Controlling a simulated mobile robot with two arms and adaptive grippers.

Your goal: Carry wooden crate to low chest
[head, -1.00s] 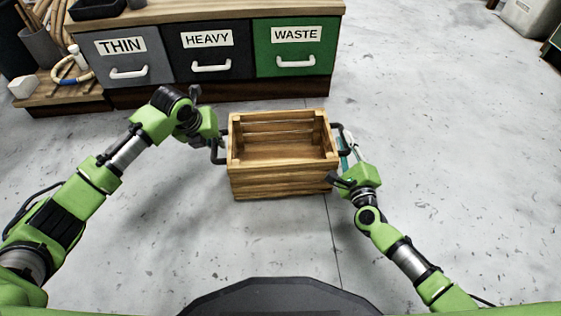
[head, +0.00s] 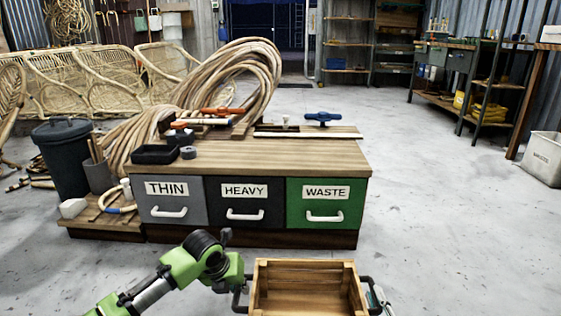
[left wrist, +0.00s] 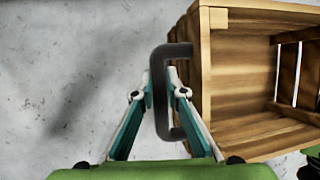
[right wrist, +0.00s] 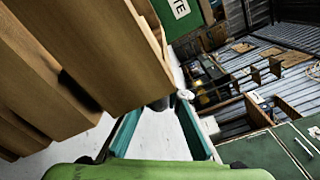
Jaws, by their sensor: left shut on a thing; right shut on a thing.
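The wooden crate (head: 305,270) is an open, slatted box with a dark handle on each side. It is at the bottom of the head view, its lower part cut off, and looks empty. My left gripper (left wrist: 167,92) is shut on its left handle (left wrist: 160,118). My right gripper (right wrist: 158,100) is shut on the right handle, mostly hidden behind the crate wall (right wrist: 95,50); its tip shows beside the crate in the head view (head: 377,298). The low chest (head: 245,242) stands beyond the crate, with drawers marked THIN, HEAVY and WASTE under a wooden top.
On the chest top are a black tray (head: 156,154), a large cane coil (head: 240,75) and a blue-handled tool (head: 322,118). The front right of the top (head: 320,160) is bare. A dark bin (head: 64,160) stands left. Floor is free at right.

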